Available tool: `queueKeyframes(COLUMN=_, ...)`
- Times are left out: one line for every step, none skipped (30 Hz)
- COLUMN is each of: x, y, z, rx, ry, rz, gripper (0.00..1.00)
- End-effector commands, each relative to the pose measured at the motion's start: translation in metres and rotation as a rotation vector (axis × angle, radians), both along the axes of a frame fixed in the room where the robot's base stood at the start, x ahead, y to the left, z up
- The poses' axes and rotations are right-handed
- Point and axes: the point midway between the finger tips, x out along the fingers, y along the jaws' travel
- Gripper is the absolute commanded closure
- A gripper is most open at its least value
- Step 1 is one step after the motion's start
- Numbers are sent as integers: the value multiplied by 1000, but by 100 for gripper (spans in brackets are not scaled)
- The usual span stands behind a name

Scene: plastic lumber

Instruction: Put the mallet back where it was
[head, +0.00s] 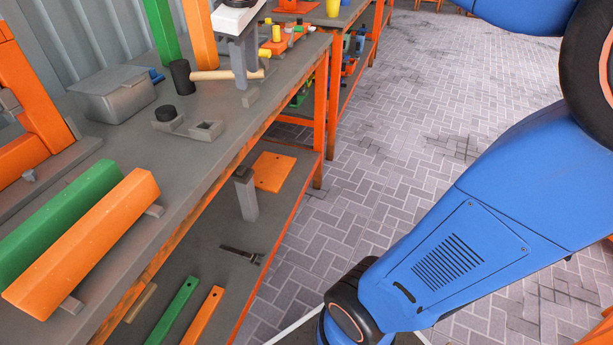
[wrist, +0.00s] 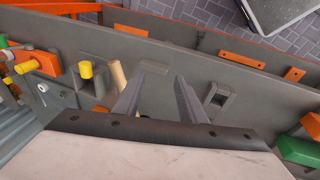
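The mallet lies on the grey workbench (head: 130,160), in the head view. Its black head (head: 181,77) stands like an upright cylinder, and its pale wooden handle (head: 212,75) points right. My gripper (head: 246,85) is over the bench, with its grey fingers in front of the handle's right part and hiding some of it. In the wrist view the fingers (wrist: 162,77) are apart with only bench showing between them. The handle (wrist: 117,74) is just left of the left finger, outside the gap; the mallet's head is hidden there.
A grey block with a square opening (head: 206,130) and a black knob (head: 166,113) sit nearer on the bench. A grey box (head: 115,95) is at the left. Green (head: 60,215) and orange (head: 85,240) beams lie in front. Yellow-topped parts (head: 265,52) stand behind the gripper.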

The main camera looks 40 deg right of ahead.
Motion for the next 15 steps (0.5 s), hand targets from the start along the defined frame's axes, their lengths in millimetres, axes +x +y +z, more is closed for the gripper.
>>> queueKeyframes(x=-20, y=-3, z=-11, rx=20, ry=-13, rz=-43, gripper=63)
queueKeyframes(x=-29, y=-5, z=-18, rx=34, ry=-22, rz=-71, gripper=63)
queueKeyframes(x=-42, y=-7, z=-27, rx=50, ry=-31, rz=-107, gripper=63)
queueKeyframes(x=-51, y=-8, z=-34, rx=64, ry=-39, rz=-135, gripper=63)
queueKeyframes(x=-61, y=-9, z=-41, rx=77, ry=-47, rz=-163, gripper=63)
queueKeyframes(x=-73, y=-10, z=-52, rx=96, ry=-56, rz=-199, gripper=63)
queueKeyframes(x=-82, y=-11, z=-60, rx=109, ry=-63, rz=-227, gripper=63)
queueKeyframes(x=-92, y=-12, z=-68, rx=122, ry=-71, rz=-254, gripper=63)
queueKeyframes(x=-104, y=-13, z=-79, rx=140, ry=-80, rz=-292, gripper=63)
queueKeyframes(x=-113, y=-14, z=-88, rx=154, ry=-88, rz=-319, gripper=63)
queueKeyframes(x=-122, y=-14, z=-96, rx=168, ry=-94, rz=-348, gripper=63)
queueKeyframes(x=-134, y=-15, z=-108, rx=188, ry=-103, rz=-384, gripper=63)
queueKeyframes(x=-142, y=-15, z=-117, rx=201, ry=-109, rz=-412, gripper=63)
queueKeyframes(x=-150, y=-16, z=-126, rx=214, ry=-116, rz=-439, gripper=63)
queueKeyframes(x=-160, y=-16, z=-137, rx=230, ry=-124, rz=-472, gripper=63)
